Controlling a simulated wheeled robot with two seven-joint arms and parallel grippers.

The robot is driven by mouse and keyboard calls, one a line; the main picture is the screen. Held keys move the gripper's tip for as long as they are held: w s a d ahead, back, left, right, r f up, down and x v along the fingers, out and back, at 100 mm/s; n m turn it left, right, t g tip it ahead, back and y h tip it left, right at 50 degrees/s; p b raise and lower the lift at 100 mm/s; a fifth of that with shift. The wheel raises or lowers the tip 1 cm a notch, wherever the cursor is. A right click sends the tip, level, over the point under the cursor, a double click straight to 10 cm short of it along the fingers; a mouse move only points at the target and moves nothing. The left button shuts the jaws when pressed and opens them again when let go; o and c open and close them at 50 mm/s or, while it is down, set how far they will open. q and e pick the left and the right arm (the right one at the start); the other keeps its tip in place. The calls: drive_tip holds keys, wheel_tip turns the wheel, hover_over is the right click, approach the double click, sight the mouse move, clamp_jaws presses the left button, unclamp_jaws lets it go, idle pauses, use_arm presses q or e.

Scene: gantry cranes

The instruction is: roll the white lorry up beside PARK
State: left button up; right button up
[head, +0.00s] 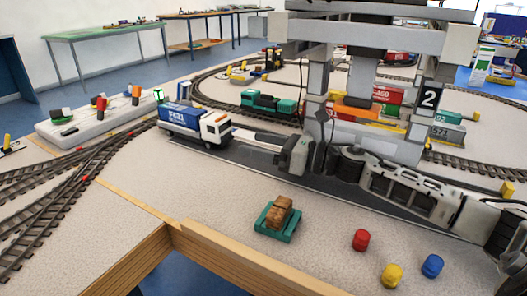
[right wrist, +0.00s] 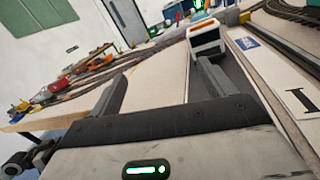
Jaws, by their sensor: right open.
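The white lorry (head: 215,128) with a blue container stands on the dark road strip left of the crane, cab facing right. Its white and orange cab shows in the right wrist view (right wrist: 207,38), beyond the right-hand finger. My right gripper (head: 240,136) is open and low over the road, its fingers reaching toward the cab. It also shows in the right wrist view (right wrist: 162,73) with nothing between its fingers. I cannot tell whether a finger touches the lorry. I can read no PARK lettering; a small blue marking (right wrist: 247,43) lies beside the road. My left gripper is out of view.
The gantry crane (head: 428,98) stands over the road behind my right arm. A green pallet with brown load (head: 280,213) and red (head: 361,240), yellow (head: 392,276) and blue (head: 432,266) drums sit in front. Tracks (head: 60,205) run at left.

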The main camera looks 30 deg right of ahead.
sight(210, 126)
drive_tip(key=shift+w+f+b, duration=0.55)
drive_tip(key=shift+w+b, duration=0.3)
drive_tip(key=shift+b, duration=0.4)
drive_tip(key=d+b, duration=0.1)
drive_tip(key=w+h+b, duration=0.1)
drive_tip(key=b, duration=0.1)
drive_tip(key=w+d+f+t+h+b, duration=0.1)
drive_tip(key=shift+w+d, duration=0.2)
drive_tip(key=shift+d, duration=0.15)
drive_tip(key=shift+w+d+t+h+b, duration=0.3)
drive_tip(key=shift+w+d+h+b, duration=0.1)
drive_tip(key=shift+h+b, duration=0.2)
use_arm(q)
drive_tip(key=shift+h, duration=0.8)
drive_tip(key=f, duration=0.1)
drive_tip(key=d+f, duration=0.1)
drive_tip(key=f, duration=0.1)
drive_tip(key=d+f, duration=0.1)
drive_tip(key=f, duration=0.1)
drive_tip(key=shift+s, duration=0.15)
